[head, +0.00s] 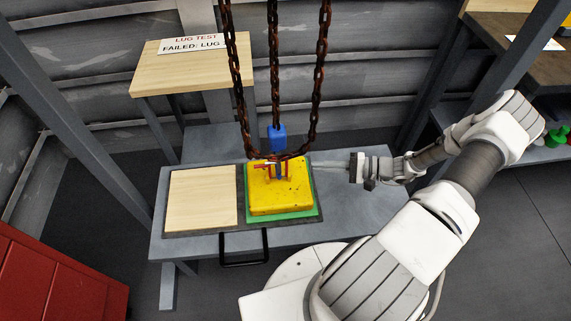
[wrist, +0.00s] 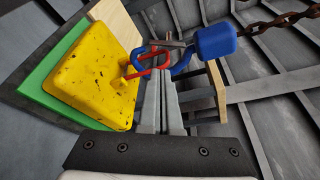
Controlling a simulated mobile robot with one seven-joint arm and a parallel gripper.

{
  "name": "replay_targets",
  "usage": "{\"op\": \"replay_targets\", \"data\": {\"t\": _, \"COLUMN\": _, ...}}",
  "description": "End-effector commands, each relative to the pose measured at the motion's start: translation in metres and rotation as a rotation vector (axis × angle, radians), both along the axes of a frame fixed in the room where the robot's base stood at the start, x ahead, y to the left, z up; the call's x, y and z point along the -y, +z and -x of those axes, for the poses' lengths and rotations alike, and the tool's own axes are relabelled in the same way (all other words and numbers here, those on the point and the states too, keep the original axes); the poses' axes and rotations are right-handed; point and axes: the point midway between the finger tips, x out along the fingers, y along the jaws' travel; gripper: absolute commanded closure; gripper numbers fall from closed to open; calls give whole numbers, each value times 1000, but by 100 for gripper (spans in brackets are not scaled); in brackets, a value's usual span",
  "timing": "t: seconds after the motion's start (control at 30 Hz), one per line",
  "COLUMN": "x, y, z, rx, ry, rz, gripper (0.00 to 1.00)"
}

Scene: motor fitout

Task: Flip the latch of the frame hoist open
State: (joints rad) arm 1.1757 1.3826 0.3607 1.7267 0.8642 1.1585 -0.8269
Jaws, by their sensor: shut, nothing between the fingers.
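The frame hoist's blue hook block (head: 277,137) hangs on a rusty chain over a yellow block (head: 280,193). In the wrist view the blue hook block (wrist: 215,42) has a blue hook (wrist: 181,65) curving below it. A thin grey bar, which looks like the latch (wrist: 168,43), runs from the block across the hook's mouth. A red loop (wrist: 146,57) on the yellow block lies at the hook; whether it is threaded I cannot tell. My gripper (head: 318,165) is shut and empty, to the right of the hook. Its grey fingers (wrist: 161,85) point toward the red loop and hook.
The yellow block sits on a green plate (head: 310,211) beside a bare wooden board (head: 202,196) on a grey bench (head: 380,205). Two more chain strands (head: 321,60) hang near the hook. A wooden stand with a sign (head: 193,43) is behind; a red cabinet (head: 60,280) is front left.

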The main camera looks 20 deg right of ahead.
Motion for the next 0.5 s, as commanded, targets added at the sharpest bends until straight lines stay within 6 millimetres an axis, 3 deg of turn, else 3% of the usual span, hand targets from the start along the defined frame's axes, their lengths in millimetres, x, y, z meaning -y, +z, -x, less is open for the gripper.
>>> {"op": "replay_targets", "data": {"t": 0.33, "x": -2, "y": 0, "z": -1, "rx": 0, "ry": 1, "rz": 0, "gripper": 100}}
{"op": "replay_targets", "data": {"t": 0.5, "x": -18, "y": -3, "z": -9, "rx": -1, "ry": 3, "rz": -2, "gripper": 100}}
